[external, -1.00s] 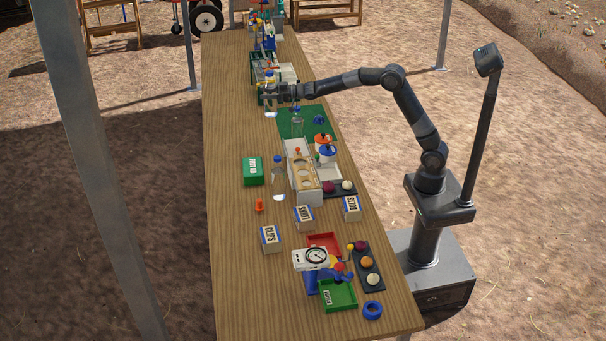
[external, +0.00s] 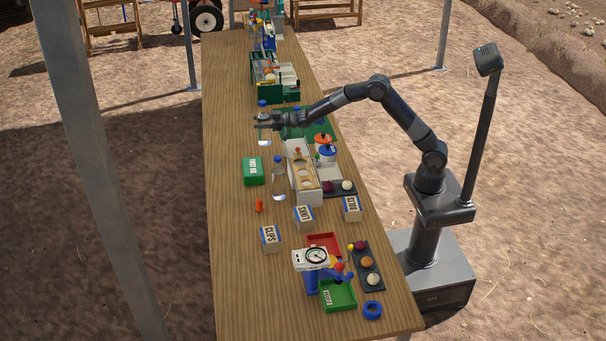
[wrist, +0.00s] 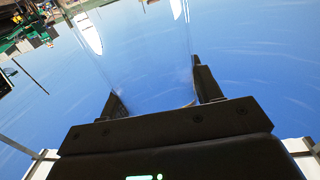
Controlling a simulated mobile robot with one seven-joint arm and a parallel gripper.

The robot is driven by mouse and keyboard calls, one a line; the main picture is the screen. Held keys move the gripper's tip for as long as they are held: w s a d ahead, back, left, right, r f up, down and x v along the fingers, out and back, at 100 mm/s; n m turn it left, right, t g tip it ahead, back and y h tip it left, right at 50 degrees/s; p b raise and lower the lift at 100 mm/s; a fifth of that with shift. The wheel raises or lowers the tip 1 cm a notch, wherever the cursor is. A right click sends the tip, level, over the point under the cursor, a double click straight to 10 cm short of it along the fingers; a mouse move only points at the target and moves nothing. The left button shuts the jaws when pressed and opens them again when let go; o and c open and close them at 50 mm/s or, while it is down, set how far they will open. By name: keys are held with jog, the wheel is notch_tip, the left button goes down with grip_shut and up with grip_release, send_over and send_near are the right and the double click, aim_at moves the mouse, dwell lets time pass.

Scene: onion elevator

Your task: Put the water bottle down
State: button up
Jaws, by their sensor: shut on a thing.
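My gripper (external: 264,123) is shut on a clear water bottle (external: 264,140) with a blue cap, over the far left part of the table. The bottle looks upright in the external view; I cannot tell whether its base touches the tabletop. In the wrist view the clear bottle (wrist: 150,75) fills the space between the two dark fingers of my gripper (wrist: 160,92). A second clear bottle (external: 279,182) with a blue cap stands on the table nearer the camera, left of a white rack. Another blue-capped bottle on the green mat is mostly hidden by my arm.
The long wooden table (external: 232,250) is bare along its left side. A green box (external: 253,171) and an orange item (external: 259,205) lie nearer the camera. The white rack (external: 302,172) stands to the right, with the green mat (external: 323,127) behind it. Green bins (external: 275,88) stand farther back.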

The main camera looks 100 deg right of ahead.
jog(key=w+a+f, duration=0.6)
jog(key=w+f, duration=0.1)
jog(key=f, duration=0.2)
jog(key=shift+a+f, duration=0.3)
jog(key=shift+a, duration=0.1)
jog(key=shift+f, duration=0.2)
jog(key=o, duration=1.4)
